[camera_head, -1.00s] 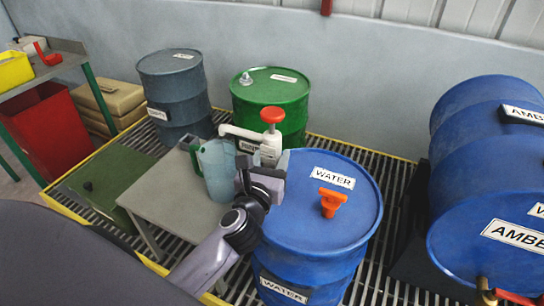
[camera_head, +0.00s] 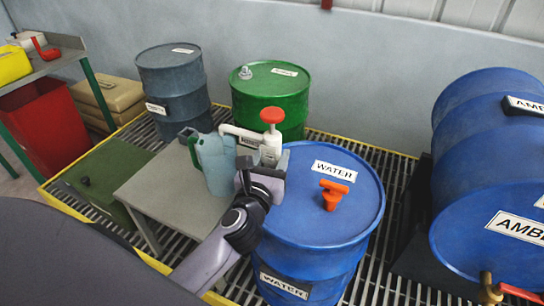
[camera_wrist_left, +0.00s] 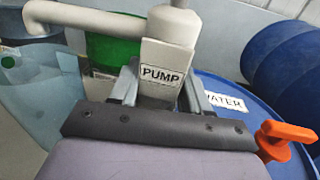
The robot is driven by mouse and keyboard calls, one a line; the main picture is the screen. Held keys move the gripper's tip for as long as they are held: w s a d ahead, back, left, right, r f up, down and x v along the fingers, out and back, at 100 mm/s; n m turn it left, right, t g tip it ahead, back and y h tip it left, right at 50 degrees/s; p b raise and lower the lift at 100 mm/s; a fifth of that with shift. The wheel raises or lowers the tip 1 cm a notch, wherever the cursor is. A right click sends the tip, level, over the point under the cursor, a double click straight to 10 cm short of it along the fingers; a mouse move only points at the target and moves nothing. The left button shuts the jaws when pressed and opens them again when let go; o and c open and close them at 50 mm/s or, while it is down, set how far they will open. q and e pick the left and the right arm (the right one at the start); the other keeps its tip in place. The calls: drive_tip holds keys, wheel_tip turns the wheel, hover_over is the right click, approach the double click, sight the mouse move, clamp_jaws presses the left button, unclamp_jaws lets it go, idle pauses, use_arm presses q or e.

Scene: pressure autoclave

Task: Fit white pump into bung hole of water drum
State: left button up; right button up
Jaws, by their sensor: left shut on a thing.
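The white pump (camera_head: 268,147) has a red knob on top and a spout pointing left. It also shows in the left wrist view with a PUMP label (camera_wrist_left: 162,74). My left gripper (camera_head: 262,174) is shut on the pump's body and holds it upright at the left edge of the water drum. The blue water drum (camera_head: 330,222) stands upright with a WATER label on its lid. An orange fitting (camera_head: 334,194) stands on the lid, right of the gripper; it also shows in the left wrist view (camera_wrist_left: 284,138). The bung hole itself is not visible. My right gripper is out of view.
A translucent jug (camera_head: 216,162) stands on a grey side table (camera_head: 165,195), left of the pump. A green drum (camera_head: 270,88) and a grey drum (camera_head: 172,75) stand behind.

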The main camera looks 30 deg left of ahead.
use_arm(q)
drive_tip(key=o, duration=1.4)
drive_tip(key=shift+s+d, duration=0.1)
drive_tip(key=shift+s, duration=0.2)
drive_tip(key=v, duration=0.5)
drive_tip(key=shift+s, duration=0.15)
drive_tip(key=shift+s+d+b, duration=0.1)
drive_tip(key=shift+s+b, duration=0.2)
drive_tip(key=shift+s, duration=0.3)
drive_tip(key=shift+r, duration=0.1)
